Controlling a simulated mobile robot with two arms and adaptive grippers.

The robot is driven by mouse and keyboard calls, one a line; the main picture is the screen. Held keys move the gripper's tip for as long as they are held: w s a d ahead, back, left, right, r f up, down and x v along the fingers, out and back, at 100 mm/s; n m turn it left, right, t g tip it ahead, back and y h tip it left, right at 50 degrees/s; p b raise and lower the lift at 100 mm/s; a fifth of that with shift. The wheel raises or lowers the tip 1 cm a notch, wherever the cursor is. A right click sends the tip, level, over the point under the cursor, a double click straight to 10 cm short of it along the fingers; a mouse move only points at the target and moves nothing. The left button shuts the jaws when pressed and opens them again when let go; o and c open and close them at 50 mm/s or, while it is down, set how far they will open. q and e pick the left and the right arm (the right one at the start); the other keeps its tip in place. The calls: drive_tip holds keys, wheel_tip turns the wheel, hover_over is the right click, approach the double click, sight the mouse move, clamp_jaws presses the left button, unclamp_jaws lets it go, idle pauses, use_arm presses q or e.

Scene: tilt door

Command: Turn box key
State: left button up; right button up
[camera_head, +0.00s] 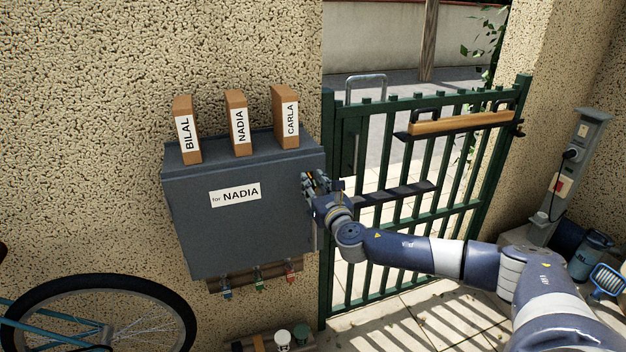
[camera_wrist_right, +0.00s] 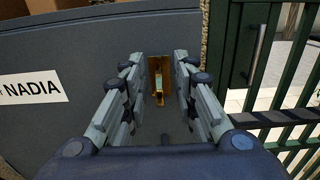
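The grey box (camera_head: 250,222) hangs on the rough wall and bears a white label (camera_head: 236,195) reading "for NADIA". In the right wrist view, a brass plate (camera_wrist_right: 154,66) with a small brass key-like piece (camera_wrist_right: 159,98) sits on the box near its right edge. My right gripper (camera_head: 311,182) is at the right side of the box front. In the right wrist view its two fingers (camera_wrist_right: 158,78) are apart, one on each side of the brass piece, with gaps showing. In the head view the gripper hides the brass piece. My left gripper is out of view.
Three labelled brown parcels, BILAL (camera_head: 186,130), NADIA (camera_head: 237,124) and CARLA (camera_head: 286,117), stand on the box. Several keys hang from a rack (camera_head: 243,280) below. A green gate (camera_head: 390,190) is close on the right. A bicycle wheel (camera_head: 100,315) stands lower left.

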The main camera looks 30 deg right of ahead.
drive_tip(key=shift+w, duration=0.45)
clamp_jaws()
drive_tip(key=shift+d+f+m, duration=0.1)
drive_tip(key=shift+m, duration=0.2)
drive_tip(key=shift+f+m+b, duration=0.1)
drive_tip(key=shift+m+b, duration=0.7)
drive_tip(key=shift+m, duration=0.1)
drive_tip(key=m+b, duration=0.1)
drive_tip(key=m, duration=0.1)
drive_tip(key=m+b, duration=0.1)
drive_tip(key=m, duration=0.2)
drive_tip(key=shift+s+d+b, duration=0.1)
drive_tip(key=shift+d+b, duration=0.1)
drive_tip(key=shift+b, duration=0.1)
drive_tip(key=shift+d+f+m+b, duration=0.15)
drive_tip(key=shift+m+b, duration=0.5)
drive_tip(key=shift+m, duration=1.95)
drive_tip(key=shift+d+f+m+b, duration=0.15)
drive_tip(key=shift+m+b, duration=0.45)
drive_tip(key=shift+m, duration=2)
drive_tip(key=shift+a, duration=0.1)
